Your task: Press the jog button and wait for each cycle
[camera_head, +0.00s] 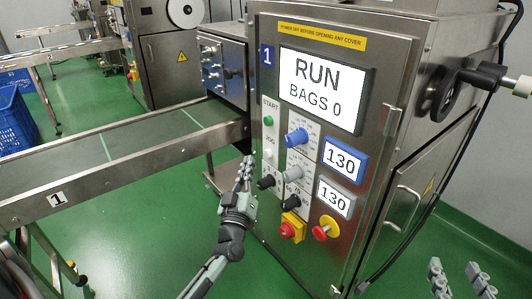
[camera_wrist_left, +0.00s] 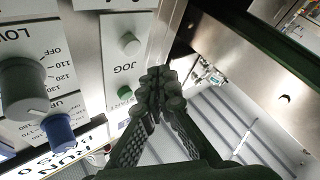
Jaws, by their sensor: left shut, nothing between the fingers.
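The white jog button (camera_head: 268,153) sits under the JOG label on the steel control cabinet. In the left wrist view it shows as a pale round knob (camera_wrist_left: 130,43) on the white plate. The green start button (camera_head: 268,121) is above it in the head view; it also shows in the left wrist view (camera_wrist_left: 125,94). My left gripper (camera_head: 249,162) is shut and empty, beside the button column, with its tips (camera_wrist_left: 160,82) clear of the jog button. My right gripper (camera_head: 459,277) is open and empty at the bottom right. The screen (camera_head: 322,88) reads RUN, BAGS 0.
A blue knob (camera_head: 297,137), a grey knob (camera_head: 293,173) and black knobs sit close to the buttons. A red emergency stop (camera_head: 288,230) and a red-and-yellow switch (camera_head: 325,228) are below. A conveyor (camera_head: 120,140) runs out to the left; green floor is open below it.

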